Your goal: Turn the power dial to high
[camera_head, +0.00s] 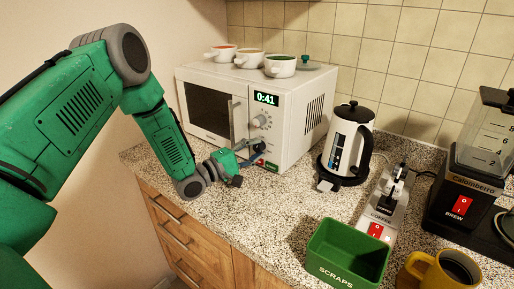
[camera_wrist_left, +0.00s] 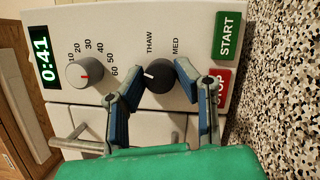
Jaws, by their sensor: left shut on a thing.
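The white microwave (camera_head: 290,115) stands on the counter against the tiled wall, its clock reading 0:41. The dark power dial (camera_wrist_left: 158,84) is on its control panel, with THAW and MED labels beside it. Its short white mark is on the left side of the knob in the wrist view, toward the THAW side. My left gripper (camera_wrist_left: 157,70) is shut on the dial, one finger on each side. In the head view my left gripper (camera_head: 252,157) hides the dial at the lower panel. The HIGH label cannot be seen. My right gripper is not in view.
The grey timer knob (camera_wrist_left: 84,74) is beside the dial; green START (camera_wrist_left: 228,36) and red STOP (camera_wrist_left: 221,84) buttons are close to a finger. The door handle (camera_head: 234,120) is left of the panel. A kettle (camera_head: 346,145) and green scraps bin (camera_head: 347,253) stand right.

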